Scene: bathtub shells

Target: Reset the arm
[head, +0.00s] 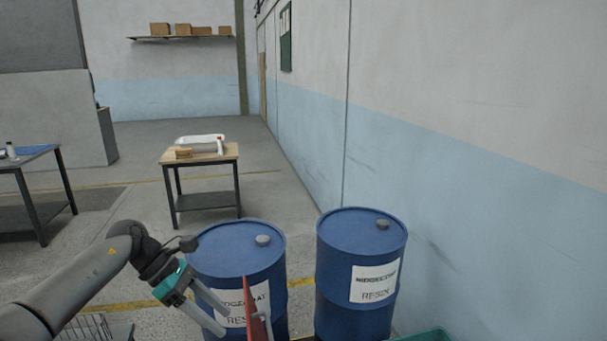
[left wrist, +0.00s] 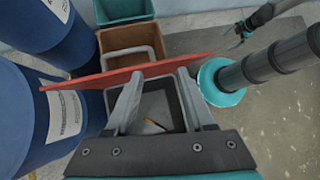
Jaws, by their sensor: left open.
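My left arm comes in from the left in the head view. Its teal and grey left gripper (head: 222,312) is in front of the left blue drum, with its fingers apart. In the left wrist view the two grey fingers (left wrist: 158,88) are spread with nothing held between them. A thin red panel (head: 255,312) stands just right of the fingertips; it also crosses the left wrist view (left wrist: 130,74) at the fingertips. I cannot tell whether they touch it. What looks like my right gripper (left wrist: 237,38) is small at the upper right of the wrist view.
Two blue resin drums (head: 238,252) (head: 360,245) stand close ahead, beside the wall. A grey bin (left wrist: 160,108), a brown crate (left wrist: 118,40) and a teal bin (left wrist: 122,10) lie below the gripper. A wooden-topped table (head: 230,153) stands farther back. Open floor lies around it.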

